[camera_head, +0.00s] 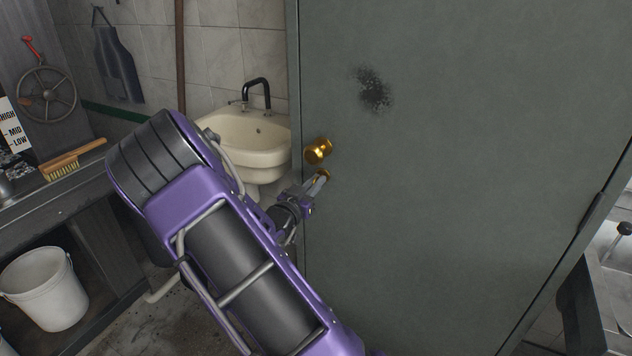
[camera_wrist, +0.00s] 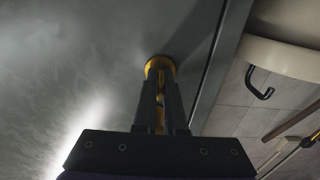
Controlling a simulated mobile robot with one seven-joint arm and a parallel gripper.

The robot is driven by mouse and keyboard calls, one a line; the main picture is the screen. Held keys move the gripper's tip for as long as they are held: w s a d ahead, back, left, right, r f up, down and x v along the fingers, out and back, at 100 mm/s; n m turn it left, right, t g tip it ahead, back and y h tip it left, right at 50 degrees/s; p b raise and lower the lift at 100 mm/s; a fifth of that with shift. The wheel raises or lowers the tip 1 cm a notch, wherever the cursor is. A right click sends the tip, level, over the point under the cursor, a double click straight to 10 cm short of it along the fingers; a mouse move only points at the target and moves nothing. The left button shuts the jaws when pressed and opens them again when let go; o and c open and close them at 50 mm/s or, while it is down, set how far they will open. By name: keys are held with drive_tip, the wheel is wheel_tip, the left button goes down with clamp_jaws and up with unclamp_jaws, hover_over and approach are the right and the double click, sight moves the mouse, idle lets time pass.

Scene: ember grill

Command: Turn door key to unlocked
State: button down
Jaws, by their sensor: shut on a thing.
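The grey-green door (camera_head: 450,170) fills the right of the head view. A round brass knob (camera_head: 318,151) sits near its left edge. Just below the knob is the brass lock (camera_head: 323,175), mostly covered by my gripper (camera_head: 318,186). In the wrist view the brass lock plate (camera_wrist: 160,65) shows at the fingertips. My gripper (camera_wrist: 161,95) is shut there, with a strip of brass, the key (camera_wrist: 160,118), visible between the fingers. The key's exact angle is hard to tell.
A cream sink (camera_head: 245,140) with a black tap stands left of the door, behind my arm. A counter with a brush (camera_head: 72,160) is at the far left, and a white bucket (camera_head: 45,288) sits below it. The door face right of the lock is clear.

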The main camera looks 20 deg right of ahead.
idle(0.3)
drive_tip(key=c, duration=1)
unclamp_jaws()
drive_tip(key=v, duration=1.7)
drive_tip(key=shift+s+a, duration=0.15)
drive_tip(key=shift+a, duration=0.05)
